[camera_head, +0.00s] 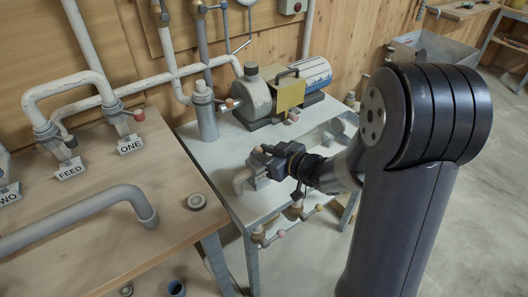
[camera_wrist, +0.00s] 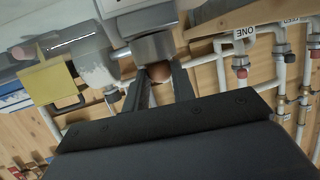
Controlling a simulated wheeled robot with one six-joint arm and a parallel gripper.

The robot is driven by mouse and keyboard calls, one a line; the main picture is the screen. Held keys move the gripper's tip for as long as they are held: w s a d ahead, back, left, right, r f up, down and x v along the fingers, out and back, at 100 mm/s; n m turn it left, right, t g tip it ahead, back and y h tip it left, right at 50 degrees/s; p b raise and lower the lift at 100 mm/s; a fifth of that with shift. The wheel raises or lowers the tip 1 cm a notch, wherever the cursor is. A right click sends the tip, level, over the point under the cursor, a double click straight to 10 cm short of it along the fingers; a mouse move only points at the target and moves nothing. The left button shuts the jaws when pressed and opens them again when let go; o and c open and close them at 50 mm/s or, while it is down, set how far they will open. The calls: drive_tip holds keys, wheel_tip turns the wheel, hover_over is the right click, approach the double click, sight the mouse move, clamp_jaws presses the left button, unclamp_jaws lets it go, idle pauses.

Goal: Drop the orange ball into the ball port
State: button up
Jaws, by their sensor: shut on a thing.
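My gripper (camera_wrist: 160,78) is shut on the orange ball (camera_wrist: 160,71), which looks brownish orange in the wrist view and is partly hidden by the two dark fingers. In the head view my gripper (camera_head: 268,160) is above the grey table, and the ball is too small to make out surely. In the wrist view, which is turned over, a grey round pipe end (camera_wrist: 153,47) lies directly beyond the ball. I cannot tell whether they touch. No port label is readable; an upright grey pipe (camera_head: 207,121) stands on the grey table, left of my gripper.
A pump with a yellow guard (camera_head: 290,95) stands at the back of the grey table (camera_head: 235,156). A bent white pipe (camera_head: 243,178) is close to my gripper. Left is a wooden table (camera_head: 150,180) with white pipes and valves marked ONE, FEED and TWO.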

idle(0.3)
drive_tip(key=o, duration=1)
drive_tip(key=p+v, duration=0.1)
drive_tip(key=v, duration=0.9)
drive_tip(key=shift+s+d+r+p, duration=0.15)
drive_tip(key=shift+s+d+p, duration=0.05)
drive_tip(key=shift+d+p, duration=0.1)
